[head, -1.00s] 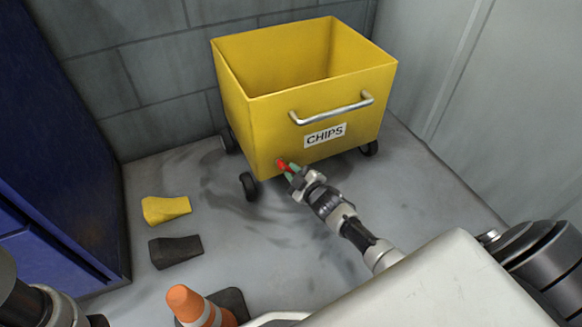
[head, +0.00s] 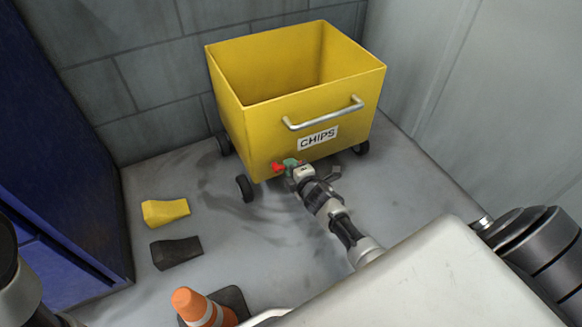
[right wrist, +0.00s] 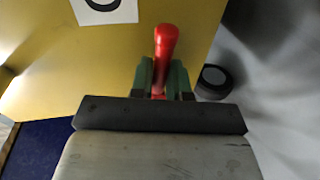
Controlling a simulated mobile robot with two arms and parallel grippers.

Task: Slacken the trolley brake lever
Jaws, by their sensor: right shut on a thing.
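The yellow trolley (head: 265,125) labelled CHIPS stands on its dark wheels against the grey wall in the head view. The red brake lever (head: 278,168) is low on its front face, below and left of the label. My right gripper (head: 289,165) is at the lever. In the right wrist view the red lever (right wrist: 165,45) sits between the two green fingertips (right wrist: 163,78), which are shut on it; its rounded end sticks out beyond them. The lever's lower part is hidden by the gripper. My left arm shows at the left edge, but its gripper is out of view.
A yellow wedge (head: 165,212) and a dark wedge (head: 176,252) lie on the floor left of the trolley. An orange and white cone (head: 200,307) stands in front. A blue cabinet (head: 60,150) is at the left. Floor between wedges and trolley is clear.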

